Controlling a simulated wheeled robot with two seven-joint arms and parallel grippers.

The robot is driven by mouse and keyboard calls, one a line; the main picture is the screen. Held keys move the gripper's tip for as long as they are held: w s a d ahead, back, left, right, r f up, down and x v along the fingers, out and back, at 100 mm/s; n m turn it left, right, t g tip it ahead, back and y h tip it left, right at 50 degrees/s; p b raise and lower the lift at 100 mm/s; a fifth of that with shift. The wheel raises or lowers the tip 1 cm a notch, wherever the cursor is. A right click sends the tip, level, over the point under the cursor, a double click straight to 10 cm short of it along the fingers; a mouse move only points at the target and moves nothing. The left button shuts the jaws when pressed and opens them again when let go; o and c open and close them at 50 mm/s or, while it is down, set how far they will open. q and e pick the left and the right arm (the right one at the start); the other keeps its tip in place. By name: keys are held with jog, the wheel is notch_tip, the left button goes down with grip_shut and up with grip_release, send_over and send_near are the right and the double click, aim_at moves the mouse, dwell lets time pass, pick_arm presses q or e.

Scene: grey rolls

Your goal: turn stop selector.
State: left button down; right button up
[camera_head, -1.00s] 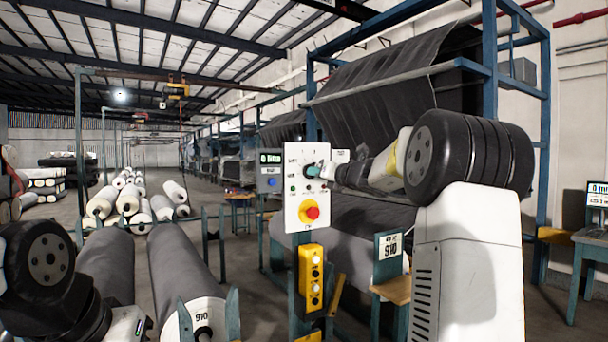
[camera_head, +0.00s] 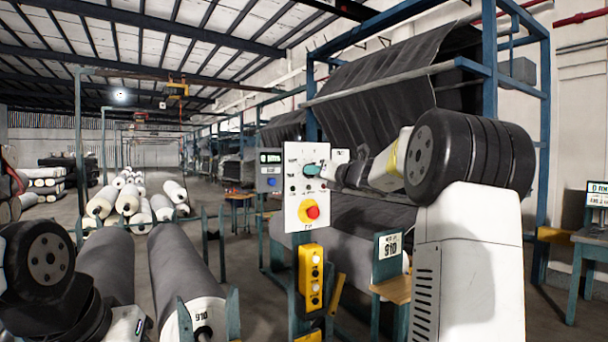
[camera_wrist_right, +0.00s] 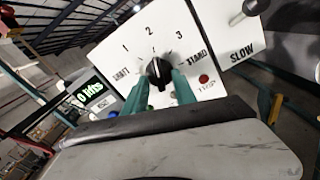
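The stop selector is a black knob (camera_wrist_right: 158,72) on a white panel, with 1, 2, 3 and other labels around it. The panel (camera_head: 293,210) shows in the head view with a red button on a yellow ring below. My right gripper (camera_head: 316,171) reaches the upper panel from the right. In the right wrist view its two teal fingers (camera_wrist_right: 159,78) sit on either side of the knob and look closed against it. The gripper hides the knob in the head view. My left arm shows at the lower left, its fingers out of view.
A yellow push-button box (camera_head: 311,278) hangs below the panel. A grey box with a display (camera_head: 270,158) stands behind left. A large grey roll (camera_head: 180,265) lies at left. In the wrist view, a SLOW plate with a lever (camera_wrist_right: 250,10) is right of the knob.

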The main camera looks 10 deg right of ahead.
jog(key=v, duration=0.7)
jog(key=shift+s, duration=0.35)
jog(key=s+a+f+n+g+y, duration=0.1)
jog(key=s+a+f+n+g, duration=0.3)
jog(key=s+a+f+n, duration=0.45)
jog(key=s+a+f+n+g, duration=0.35)
jog(key=s+a+n, duration=0.25)
jog(key=s+n, duration=0.55)
jog(key=s+d+f+n+g+h, duration=0.1)
jog(key=s+f+n+h, duration=0.1)
jog(key=s+f+n, duration=0.4)
jog(key=s+d+f+n+g+h, duration=0.2)
jog(key=s+f+n, duration=0.4)
jog(key=s+n, duration=0.4)
jog(key=shift+s+d+f+n+h, duration=0.2)
jog(key=shift+d+n+h, duration=0.1)
jog(key=shift+h, duration=0.2)
